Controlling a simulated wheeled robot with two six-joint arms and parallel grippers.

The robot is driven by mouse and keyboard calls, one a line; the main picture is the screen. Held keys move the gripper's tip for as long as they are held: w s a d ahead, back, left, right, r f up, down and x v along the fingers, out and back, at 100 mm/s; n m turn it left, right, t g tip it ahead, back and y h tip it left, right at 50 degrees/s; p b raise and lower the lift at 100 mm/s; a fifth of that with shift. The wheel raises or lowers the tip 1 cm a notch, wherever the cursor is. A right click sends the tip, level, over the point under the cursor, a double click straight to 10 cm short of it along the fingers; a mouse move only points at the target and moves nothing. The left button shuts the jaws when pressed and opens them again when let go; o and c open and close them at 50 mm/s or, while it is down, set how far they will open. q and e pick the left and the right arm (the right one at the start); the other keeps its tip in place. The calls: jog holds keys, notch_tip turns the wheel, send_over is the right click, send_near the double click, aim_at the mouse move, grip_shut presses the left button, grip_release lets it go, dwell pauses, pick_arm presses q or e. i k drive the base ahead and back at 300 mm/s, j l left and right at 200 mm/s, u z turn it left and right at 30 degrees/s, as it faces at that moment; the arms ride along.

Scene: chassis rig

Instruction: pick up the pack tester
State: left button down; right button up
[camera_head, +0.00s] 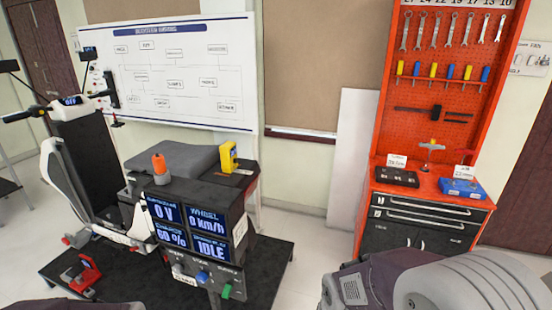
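A small yellow handheld device with a dark face (229,156), which looks like the pack tester, stands upright on the dark top at the back right of the display console (196,225). It is close to the right end of a grey seat-like pad (172,159). No gripper touches it. Neither of my grippers shows in the head view.
An orange-topped object (160,168) stands on the console's left side. A scooter-like chassis (78,185) is at the left on a black platform (268,266). A red tool cabinet (432,185) stands at the right. Pale floor (305,255) is open between them.

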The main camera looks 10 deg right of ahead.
aim_at(229, 153)
jog(key=i+j+z, duration=0.2)
jog(key=j, duration=0.15)
jog(key=i+j+z, duration=0.2)
jog(key=j, duration=0.15)
jog(key=j+z, duration=0.2)
jog(key=j, duration=0.15)
jog(key=i+j+z, duration=0.2)
jog(key=j, duration=0.2)
